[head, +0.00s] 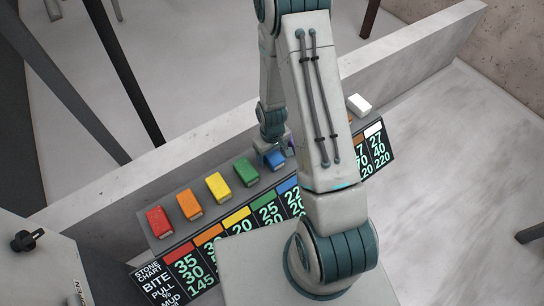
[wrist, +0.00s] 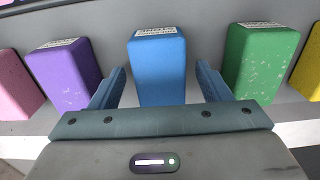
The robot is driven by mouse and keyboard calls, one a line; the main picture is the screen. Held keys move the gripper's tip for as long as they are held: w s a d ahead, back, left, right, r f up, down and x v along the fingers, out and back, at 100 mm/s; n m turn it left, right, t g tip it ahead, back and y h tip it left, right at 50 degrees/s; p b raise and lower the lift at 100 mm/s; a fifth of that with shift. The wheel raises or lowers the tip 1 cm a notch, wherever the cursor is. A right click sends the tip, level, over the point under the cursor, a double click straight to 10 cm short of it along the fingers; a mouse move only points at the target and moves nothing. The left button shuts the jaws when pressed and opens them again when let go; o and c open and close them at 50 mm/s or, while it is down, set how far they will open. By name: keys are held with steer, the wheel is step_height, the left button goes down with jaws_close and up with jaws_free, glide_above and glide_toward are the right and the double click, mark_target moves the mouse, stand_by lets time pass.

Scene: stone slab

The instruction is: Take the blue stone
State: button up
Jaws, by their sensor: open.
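The blue stone (wrist: 158,68) is a small upright block with a white label on top. It stands on the grey slab between a purple and a green stone. In the wrist view my gripper (wrist: 160,88) is open, with one finger on each side of the blue stone's near end. A small gap shows on each side, and I cannot tell whether either finger touches it. In the head view the blue stone (head: 274,159) shows in part below my gripper (head: 275,148), the rest hidden by my arm.
The green stone (wrist: 262,62) stands close on the right and the purple stone (wrist: 65,72) on the left. Red (head: 159,221), orange (head: 189,204) and yellow (head: 218,186) stones continue the row. A white stone (head: 359,104) stands at the far end. A chart (head: 190,272) fronts the slab; a low wall (head: 130,187) runs behind.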

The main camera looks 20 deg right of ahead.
steer(key=shift+f, duration=0.25)
steer(key=c, duration=1.2)
steer(key=shift+r, duration=0.15)
